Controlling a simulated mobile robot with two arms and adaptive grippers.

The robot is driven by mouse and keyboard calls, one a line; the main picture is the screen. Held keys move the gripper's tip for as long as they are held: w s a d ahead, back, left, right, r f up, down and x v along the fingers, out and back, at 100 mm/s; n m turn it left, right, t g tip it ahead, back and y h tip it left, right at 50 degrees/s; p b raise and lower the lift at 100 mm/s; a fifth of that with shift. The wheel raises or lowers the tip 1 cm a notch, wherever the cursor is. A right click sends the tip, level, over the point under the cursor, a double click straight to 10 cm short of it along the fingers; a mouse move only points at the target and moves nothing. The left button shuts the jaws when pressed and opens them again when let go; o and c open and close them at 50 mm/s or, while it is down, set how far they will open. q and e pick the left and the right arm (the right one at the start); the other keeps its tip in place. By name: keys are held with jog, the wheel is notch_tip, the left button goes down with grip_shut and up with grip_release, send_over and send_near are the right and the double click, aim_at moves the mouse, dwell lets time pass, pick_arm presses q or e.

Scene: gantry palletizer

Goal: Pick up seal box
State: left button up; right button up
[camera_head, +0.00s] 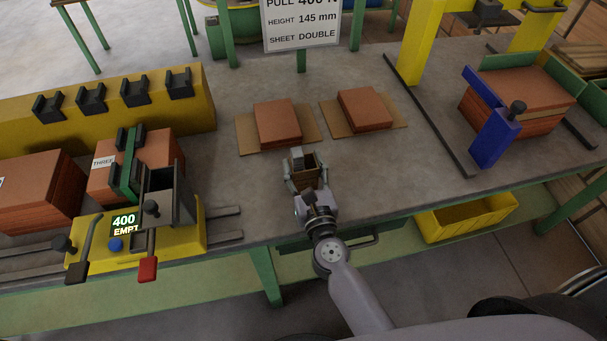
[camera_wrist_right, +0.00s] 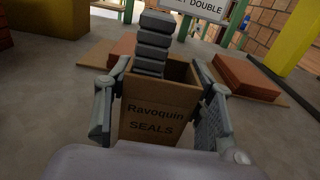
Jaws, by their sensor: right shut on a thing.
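The seal box is a small brown open-topped carton (camera_wrist_right: 158,112) marked "Ravoquin SEALS" in the right wrist view. A stack of dark grey seals (camera_wrist_right: 152,45) shows at its top. In the head view the box (camera_head: 303,174) is near the front middle of the grey table. My right gripper (camera_head: 304,180) has its fingers on both sides of the box and is shut on it; it also shows in the right wrist view (camera_wrist_right: 160,110). The box looks upright; whether its bottom touches the table I cannot tell. My left gripper is not in view.
Two brick-red stacks (camera_head: 277,122) (camera_head: 364,108) lie on brown sheets behind the box. A yellow device (camera_head: 190,238) with levers stands at left. A yellow gantry frame (camera_head: 416,45) and blue bracket (camera_head: 490,137) stand at right. Bare table (camera_head: 400,170) lies right of my gripper.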

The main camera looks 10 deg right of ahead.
jog(key=shift+r, duration=0.2)
jog(key=shift+c, duration=0.3)
notch_tip(320, 180, up, 20)
jog(key=p, duration=1.9)
jog(key=shift+f, duration=0.15)
jog(key=shift+f, duration=0.15)
